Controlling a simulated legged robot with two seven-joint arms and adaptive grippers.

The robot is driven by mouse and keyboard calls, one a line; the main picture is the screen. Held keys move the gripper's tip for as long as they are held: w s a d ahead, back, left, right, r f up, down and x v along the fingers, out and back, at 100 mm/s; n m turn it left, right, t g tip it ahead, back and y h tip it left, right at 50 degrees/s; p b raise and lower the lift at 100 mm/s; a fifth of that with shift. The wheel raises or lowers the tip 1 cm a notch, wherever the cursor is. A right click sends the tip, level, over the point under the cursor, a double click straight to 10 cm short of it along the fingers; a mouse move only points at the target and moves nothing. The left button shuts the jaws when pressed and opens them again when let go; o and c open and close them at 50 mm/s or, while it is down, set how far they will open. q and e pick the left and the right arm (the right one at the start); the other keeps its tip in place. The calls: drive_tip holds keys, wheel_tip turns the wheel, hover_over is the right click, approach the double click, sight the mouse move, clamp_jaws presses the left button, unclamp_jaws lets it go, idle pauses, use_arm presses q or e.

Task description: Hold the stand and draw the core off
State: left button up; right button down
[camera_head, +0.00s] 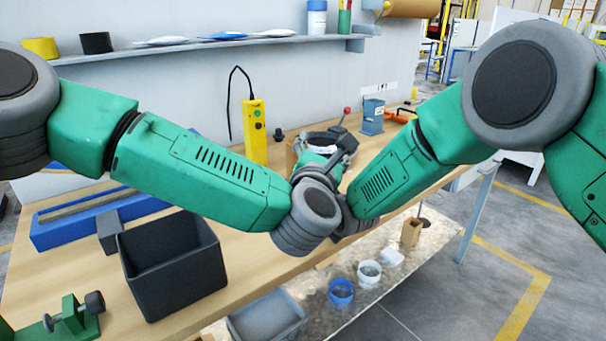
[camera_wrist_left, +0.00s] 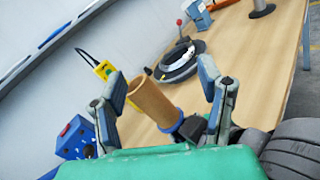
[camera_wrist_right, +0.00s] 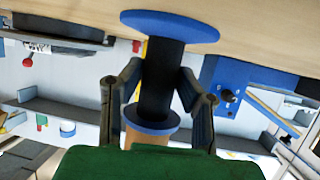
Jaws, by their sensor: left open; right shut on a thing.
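The stand has a blue round base (camera_wrist_right: 170,25) and a black post (camera_wrist_right: 160,75) in the right wrist view, which looks upside down. My right gripper (camera_wrist_right: 157,95) is shut on the black post. A brown tubular core (camera_wrist_left: 154,102) stands on the stand's blue collar (camera_wrist_left: 192,127) in the left wrist view. My left gripper (camera_wrist_left: 162,82) is open, one finger on each side of the core, with gaps visible. Only the core's lower end (camera_wrist_right: 147,138) shows in the right wrist view. In the head view my arms hide the stand and most of both grippers.
A black coil (camera_wrist_left: 181,62) lies on the table beyond the core. A yellow control box (camera_head: 254,132) stands at the wall. A black bin (camera_head: 172,265), a blue frame (camera_head: 60,235) and a green fixture (camera_head: 73,318) occupy the left side.

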use_arm(q)
drive_tip(key=s+a+f+n+y, duration=0.35)
drive_tip(key=n+y, duration=0.25)
drive_tip(key=n, duration=0.2)
drive_tip(key=w, duration=0.3)
drive_tip(key=w+a, duration=0.1)
drive_tip(key=w, duration=0.7)
drive_tip(key=shift+w+a+r, duration=0.15)
drive_tip(key=shift+a+r, duration=0.05)
drive_tip(key=shift+a, duration=0.2)
drive_tip(key=c, duration=1.4)
drive_tip(key=shift+o, duration=0.2)
drive_tip(key=shift+r, duration=0.1)
